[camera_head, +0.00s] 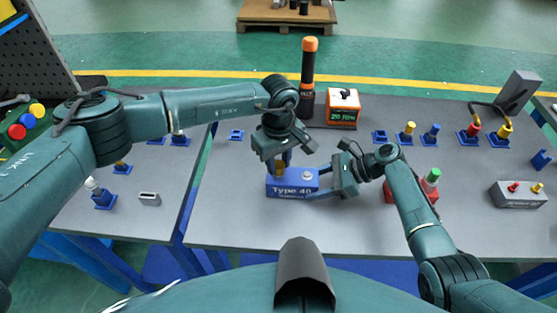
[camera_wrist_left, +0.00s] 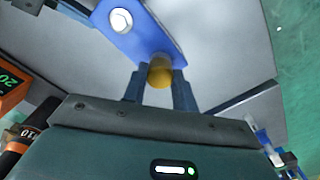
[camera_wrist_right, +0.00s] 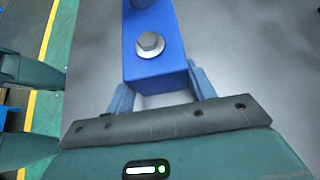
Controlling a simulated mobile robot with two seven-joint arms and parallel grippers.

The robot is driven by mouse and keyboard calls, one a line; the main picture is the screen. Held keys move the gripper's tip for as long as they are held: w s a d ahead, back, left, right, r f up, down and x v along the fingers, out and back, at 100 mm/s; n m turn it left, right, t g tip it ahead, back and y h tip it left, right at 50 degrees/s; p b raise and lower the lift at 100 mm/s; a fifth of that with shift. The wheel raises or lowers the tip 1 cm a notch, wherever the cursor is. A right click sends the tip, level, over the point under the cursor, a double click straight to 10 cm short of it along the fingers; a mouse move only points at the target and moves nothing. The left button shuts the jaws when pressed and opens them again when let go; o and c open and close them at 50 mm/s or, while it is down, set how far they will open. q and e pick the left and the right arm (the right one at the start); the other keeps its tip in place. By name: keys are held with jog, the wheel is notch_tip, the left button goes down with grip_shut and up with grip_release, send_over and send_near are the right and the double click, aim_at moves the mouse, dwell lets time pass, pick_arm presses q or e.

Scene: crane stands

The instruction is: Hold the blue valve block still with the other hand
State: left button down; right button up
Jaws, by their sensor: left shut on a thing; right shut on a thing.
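The blue valve block (camera_head: 291,189), labelled "Type 40", lies on the grey table in front of me. My left gripper (camera_head: 281,166) points down over its left part. In the left wrist view its fingers are shut on a brass-yellow round piece (camera_wrist_left: 160,72) at the block's end. My right gripper (camera_head: 322,187) reaches in from the right. In the right wrist view its fingers stand on either side of the block (camera_wrist_right: 155,65) and are shut on its right end. A silver hex bolt (camera_wrist_right: 150,44) shows on top, between the two grippers.
A black-and-orange tool (camera_head: 308,75) and an orange box with a green display (camera_head: 342,112) stand behind the block. A red block with a green knob (camera_head: 431,180) is close by my right arm. Several small blue stands with coloured plugs (camera_head: 430,135) line the back.

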pick_arm(q)
jog(key=m, duration=0.4)
jog(key=shift+m, duration=0.4)
jog(key=m, duration=0.3)
jog(key=shift+m, duration=1.1)
jog(key=m, duration=0.5)
jog(key=c, duration=1)
grip_release()
jog(key=shift+c, duration=0.2)
